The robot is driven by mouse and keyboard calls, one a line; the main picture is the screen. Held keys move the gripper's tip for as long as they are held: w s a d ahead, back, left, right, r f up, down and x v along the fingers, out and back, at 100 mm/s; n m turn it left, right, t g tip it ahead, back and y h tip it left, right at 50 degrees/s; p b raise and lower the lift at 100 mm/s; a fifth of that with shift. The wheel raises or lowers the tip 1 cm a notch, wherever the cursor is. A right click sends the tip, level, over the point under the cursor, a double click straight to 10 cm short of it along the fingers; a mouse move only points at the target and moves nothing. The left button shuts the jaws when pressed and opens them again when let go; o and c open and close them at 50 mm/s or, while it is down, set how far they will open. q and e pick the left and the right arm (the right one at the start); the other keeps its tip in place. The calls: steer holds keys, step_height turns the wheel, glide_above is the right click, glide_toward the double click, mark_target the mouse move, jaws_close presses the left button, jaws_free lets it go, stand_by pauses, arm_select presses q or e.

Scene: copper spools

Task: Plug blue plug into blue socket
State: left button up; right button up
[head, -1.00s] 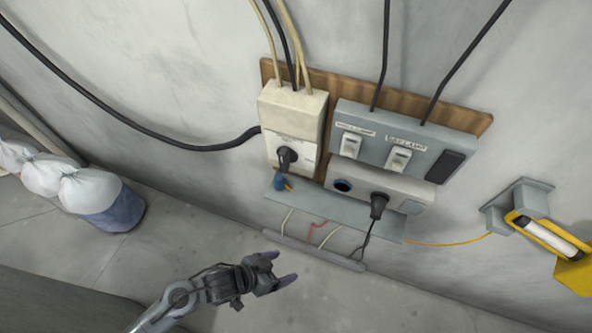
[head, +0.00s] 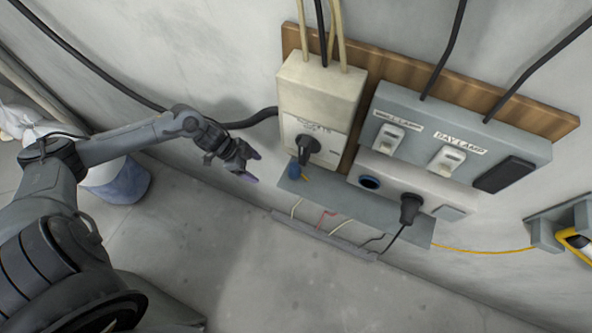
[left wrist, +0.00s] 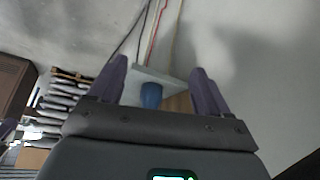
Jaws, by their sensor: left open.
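The small blue plug (head: 294,170) is at the left end of the grey shelf, below the cream box, with a bit of yellow at its side. The blue socket (head: 370,182) is a round, blue-rimmed hole at the left of the light grey panel. No plug shows in it. My left gripper (head: 252,167) is open and empty, left of the plug and apart from it, its fingers pointing right. In the left wrist view, a blue piece that looks like the plug (left wrist: 151,95) shows between the open fingers (left wrist: 160,66). My right gripper is not in view.
Another black plug (head: 410,207) sits right of the blue socket. Loose wires hang under the shelf (head: 345,208). The floor (head: 270,270) in front is clear.

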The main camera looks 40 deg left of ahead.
mark_target(294, 170)
arm_select(q)
steer(key=shift+w, duration=0.1)
steer(key=w+d, duration=0.2)
steer(key=w+d+p, duration=0.1)
steer(key=w+d, duration=0.1)
steer(key=d, duration=0.1)
steer(key=shift+w+d+p, duration=0.3)
stand_by(0.4)
steer(key=shift+d, duration=0.1)
